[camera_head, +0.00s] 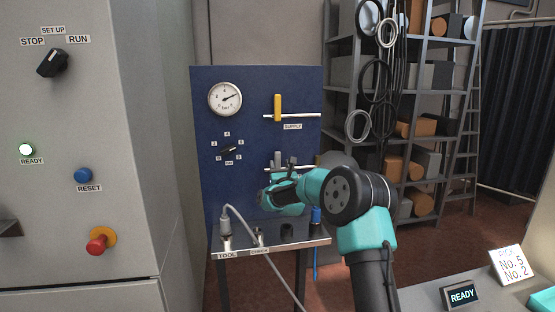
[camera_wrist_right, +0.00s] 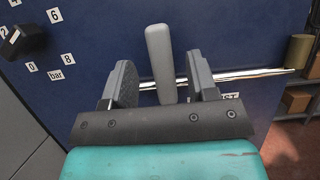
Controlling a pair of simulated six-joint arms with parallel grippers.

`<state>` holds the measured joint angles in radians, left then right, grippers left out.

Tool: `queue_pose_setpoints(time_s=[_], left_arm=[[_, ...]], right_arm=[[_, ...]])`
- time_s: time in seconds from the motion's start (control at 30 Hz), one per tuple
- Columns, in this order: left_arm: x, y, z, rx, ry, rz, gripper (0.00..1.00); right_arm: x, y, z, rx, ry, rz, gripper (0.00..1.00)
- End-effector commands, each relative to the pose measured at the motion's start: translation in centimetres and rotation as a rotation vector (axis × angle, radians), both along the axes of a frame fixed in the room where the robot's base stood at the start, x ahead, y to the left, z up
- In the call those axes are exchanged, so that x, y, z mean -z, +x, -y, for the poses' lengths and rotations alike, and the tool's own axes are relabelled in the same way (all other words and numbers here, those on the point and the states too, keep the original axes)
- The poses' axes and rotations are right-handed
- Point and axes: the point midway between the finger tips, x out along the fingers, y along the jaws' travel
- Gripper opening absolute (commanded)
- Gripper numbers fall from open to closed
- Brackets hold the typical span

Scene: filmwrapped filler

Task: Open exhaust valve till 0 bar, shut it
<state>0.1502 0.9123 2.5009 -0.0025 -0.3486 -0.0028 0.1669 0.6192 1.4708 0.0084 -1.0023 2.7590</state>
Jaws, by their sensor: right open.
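The blue panel (camera_head: 215,175) carries a round pressure gauge (camera_head: 225,99), whose needle points right and slightly up; its exact reading is too small to tell. The exhaust valve's grey lever (camera_wrist_right: 159,55) stands nearly upright across a shiny pipe (camera_wrist_right: 245,75) in the right wrist view. My right gripper (camera_wrist_right: 162,82) is open, with one finger on each side of the lever and visible gaps between. In the head view my right arm hides much of the valve. My left gripper is not in view.
The yellow supply lever (camera_head: 278,107) stands upright above, across its pipe. A black regulator knob (camera_head: 229,149) is left. Below is a tool shelf (camera_head: 270,247) with a cabled plug (camera_head: 226,222). A grey cabinet (camera_head: 120,130) with switches stands left.

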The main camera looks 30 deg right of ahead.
Motion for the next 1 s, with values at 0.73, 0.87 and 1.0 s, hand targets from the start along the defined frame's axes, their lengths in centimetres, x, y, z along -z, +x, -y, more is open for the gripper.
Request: queue_pose_setpoints(time_s=[0.73,0.87,1.0], left_arm=[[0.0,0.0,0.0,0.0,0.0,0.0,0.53],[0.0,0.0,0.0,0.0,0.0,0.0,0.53],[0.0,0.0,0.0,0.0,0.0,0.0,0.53]], right_arm=[[-1.8,4.2,1.5,0.0,0.0,-0.001,0.53],[-1.8,4.2,1.5,0.0,0.0,-0.001,0.47],[-1.8,4.2,1.5,0.0,0.0,-0.001,0.34]])
